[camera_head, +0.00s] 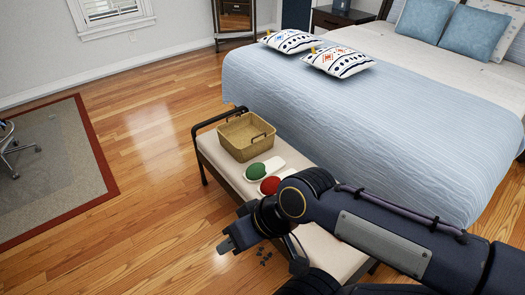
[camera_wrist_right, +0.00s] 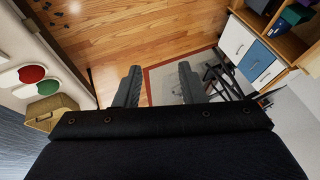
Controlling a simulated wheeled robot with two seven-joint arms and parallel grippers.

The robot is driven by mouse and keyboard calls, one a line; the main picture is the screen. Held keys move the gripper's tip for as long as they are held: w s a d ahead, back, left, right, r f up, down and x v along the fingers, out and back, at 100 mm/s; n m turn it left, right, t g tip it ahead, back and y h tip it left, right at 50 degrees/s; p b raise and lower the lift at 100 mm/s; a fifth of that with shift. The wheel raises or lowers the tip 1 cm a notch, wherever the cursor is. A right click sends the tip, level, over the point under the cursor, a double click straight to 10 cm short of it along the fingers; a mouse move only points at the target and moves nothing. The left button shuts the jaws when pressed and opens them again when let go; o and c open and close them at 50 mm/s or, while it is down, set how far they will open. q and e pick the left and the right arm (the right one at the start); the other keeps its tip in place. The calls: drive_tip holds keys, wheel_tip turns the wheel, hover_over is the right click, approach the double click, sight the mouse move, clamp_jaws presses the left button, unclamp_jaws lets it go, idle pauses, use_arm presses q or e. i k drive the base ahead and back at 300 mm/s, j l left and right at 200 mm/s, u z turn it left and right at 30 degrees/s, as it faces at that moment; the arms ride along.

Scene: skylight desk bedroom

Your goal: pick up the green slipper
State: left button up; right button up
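The green slipper (camera_head: 256,171) has a green top and a white sole. It lies on the cream cushion of the bench (camera_head: 213,153), between the basket and a red slipper (camera_head: 269,185). In the right wrist view the green slipper (camera_wrist_right: 27,93) shows at the left edge, beside the red one (camera_wrist_right: 32,74). My right gripper (camera_head: 228,243) is in front of the bench, over the floor, apart from both slippers. In the right wrist view its two fingers (camera_wrist_right: 160,76) stand apart with nothing between them. My left gripper is not in view.
A wicker basket (camera_head: 246,137) stands at the bench's far end, close to the slippers. A bed with a blue cover (camera_head: 370,115) stands behind the bench. Small dark things (camera_head: 265,257) lie on the wood floor. A red-bordered rug (camera_head: 50,165) is at left; open floor lies between.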

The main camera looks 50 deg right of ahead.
sight(257, 172)
drive_tip(key=i+z, duration=0.35)
drive_tip(key=i, duration=0.35)
drive_tip(key=i+j+z, duration=0.15)
drive_tip(key=i+z, duration=0.25)
drive_tip(key=i, duration=0.35)
drive_tip(key=i+l+z, duration=0.25)
drive_tip(key=i+z, duration=0.2)
drive_tip(key=i+l+z, duration=0.1)
drive_tip(key=i+z, duration=0.35)
drive_tip(key=k, duration=0.1)
